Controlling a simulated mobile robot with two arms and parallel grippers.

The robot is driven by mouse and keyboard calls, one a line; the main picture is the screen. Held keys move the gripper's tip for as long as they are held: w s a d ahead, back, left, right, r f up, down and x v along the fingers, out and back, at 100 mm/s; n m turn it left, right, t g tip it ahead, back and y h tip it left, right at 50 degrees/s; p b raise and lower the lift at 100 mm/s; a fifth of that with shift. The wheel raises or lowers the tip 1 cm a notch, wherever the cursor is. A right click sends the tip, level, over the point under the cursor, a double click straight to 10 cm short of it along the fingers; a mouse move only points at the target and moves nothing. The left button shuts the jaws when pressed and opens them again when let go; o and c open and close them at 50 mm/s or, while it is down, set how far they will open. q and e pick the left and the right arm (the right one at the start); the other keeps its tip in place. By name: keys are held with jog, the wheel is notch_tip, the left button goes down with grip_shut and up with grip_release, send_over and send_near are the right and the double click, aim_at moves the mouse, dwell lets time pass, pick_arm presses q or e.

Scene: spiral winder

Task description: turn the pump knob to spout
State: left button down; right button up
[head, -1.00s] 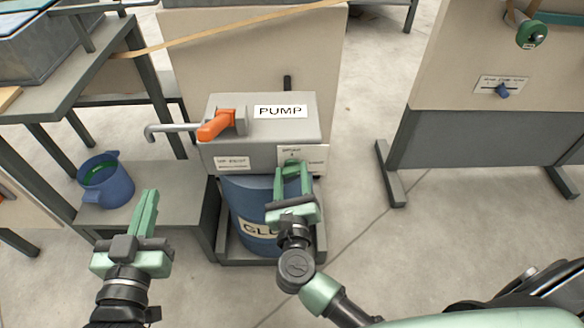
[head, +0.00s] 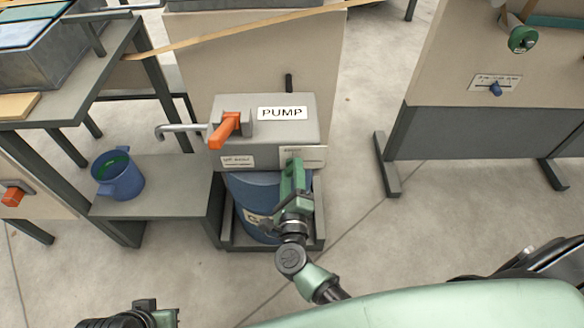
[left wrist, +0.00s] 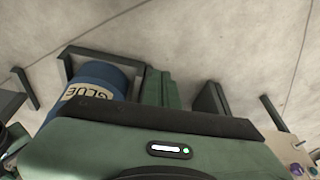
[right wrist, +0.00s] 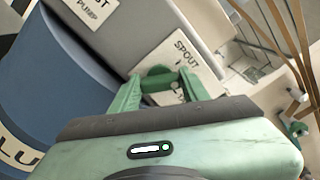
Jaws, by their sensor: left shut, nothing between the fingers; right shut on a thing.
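The grey pump box (head: 265,140) sits above a blue glue drum. A white plate (head: 314,154) is on its front right; in the right wrist view the plate (right wrist: 187,58) reads SPOUT at one end, with other lettering partly covered. My right gripper (head: 292,166) is shut on the green pump knob (right wrist: 157,72) in front of that plate. The fingers hide most of the knob, so I cannot tell its exact setting. My left gripper (left wrist: 156,86) is shut and empty, low and away from the pump; only part of it shows at the bottom left of the head view.
An orange lever (head: 225,130) and a bent spout pipe (head: 182,128) are on the pump's left. A blue bucket (head: 118,177) stands on a low grey bench (head: 160,200) below the spout. The blue glue drum (head: 250,190) is under the pump.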

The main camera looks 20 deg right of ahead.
jog(key=n+p, duration=0.1)
jog(key=n, duration=0.1)
jog(key=shift+a+n+p, duration=0.1)
jog(key=shift+n+p, duration=0.2)
jog(key=shift+p, duration=0.1)
jog(key=n+p, duration=0.2)
jog(key=n, duration=0.1)
jog(key=shift+f, duration=0.1)
pick_arm(q)
notch_tip(320, 180, down, 17)
jog(key=g, duration=0.1)
jog(key=shift+s+r, duration=0.15)
jog(key=shift+s, duration=0.05)
pick_arm(e)
jog(key=shift+f+n, duration=0.1)
jog(key=shift+n, duration=0.4)
pick_arm(q)
jog(key=shift+d, duration=0.1)
pick_arm(e)
jog(key=o, duration=1.4)
jog(key=shift+c, duration=0.2)
jog(key=shift+s, duration=0.1)
jog(key=shift+s+a, duration=0.1)
jog(key=shift+s, duration=0.2)
pick_arm(q)
jog(key=shift+s+f+p, duration=0.35)
jog(key=shift+s+f, duration=0.05)
jog(key=shift+f, duration=0.3)
pick_arm(e)
jog(key=v, duration=0.7)
